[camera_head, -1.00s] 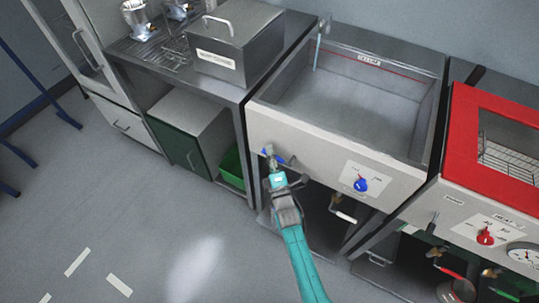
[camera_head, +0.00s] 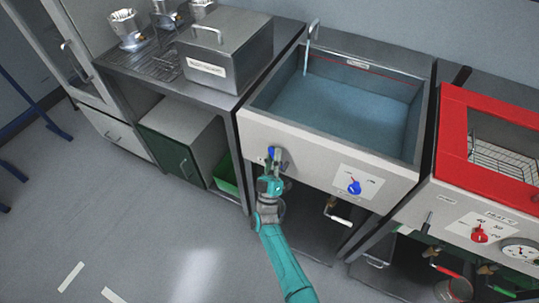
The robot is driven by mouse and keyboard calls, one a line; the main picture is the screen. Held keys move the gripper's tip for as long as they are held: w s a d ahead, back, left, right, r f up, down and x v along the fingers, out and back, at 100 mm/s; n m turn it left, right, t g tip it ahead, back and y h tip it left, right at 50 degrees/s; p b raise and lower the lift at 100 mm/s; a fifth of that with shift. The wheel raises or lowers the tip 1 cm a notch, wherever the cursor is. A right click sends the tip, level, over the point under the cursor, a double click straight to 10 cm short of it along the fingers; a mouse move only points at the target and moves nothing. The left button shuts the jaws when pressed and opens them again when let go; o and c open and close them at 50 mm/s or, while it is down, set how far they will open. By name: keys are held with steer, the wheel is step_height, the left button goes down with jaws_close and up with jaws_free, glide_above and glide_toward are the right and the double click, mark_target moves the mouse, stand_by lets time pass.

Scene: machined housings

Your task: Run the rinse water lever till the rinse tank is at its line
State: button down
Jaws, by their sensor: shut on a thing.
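The rinse tank (camera_head: 420,112) is an open steel basin in the middle bench. Bluish water (camera_head: 340,108) covers its floor, and its surface lies below the thin red line (camera_head: 390,78) on the back wall. A pale stream runs from the spout (camera_head: 313,30) at the back left corner. The blue rinse water lever (camera_head: 274,152) is on the left of the white front panel and points up. My gripper (camera_head: 270,168) is shut on the lever, its fingers hiding the lower part.
A blue knob (camera_head: 354,187) sits on the same panel to the right. A red-framed unit (camera_head: 453,130) with a red knob (camera_head: 479,235) stands further right. A lidded steel box (camera_head: 225,60) stands on the left bench. The floor at left is clear.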

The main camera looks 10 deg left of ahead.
steer(key=shift+s+d+r+m+g+h, duration=0.15)
steer(key=shift+d+m+g+h, duration=0.3)
steer(key=shift+m+h, duration=1.3)
steer(key=shift+s+d+r+m+g+h, duration=0.15)
steer(key=shift+d+m+g+h, duration=0.25)
steer(key=shift+m+h, duration=1.3)
steer(key=shift+s+d+r+m+g+h, duration=0.15)
steer(key=shift+d+m+g+h, duration=0.3)
steer(key=shift+m+h, duration=1.25)
steer(key=shift+f+m, duration=0.1)
steer(key=shift+m, duration=0.15)
steer(key=c, duration=1.1)
jaws_free()
steer(key=v, duration=1.2)
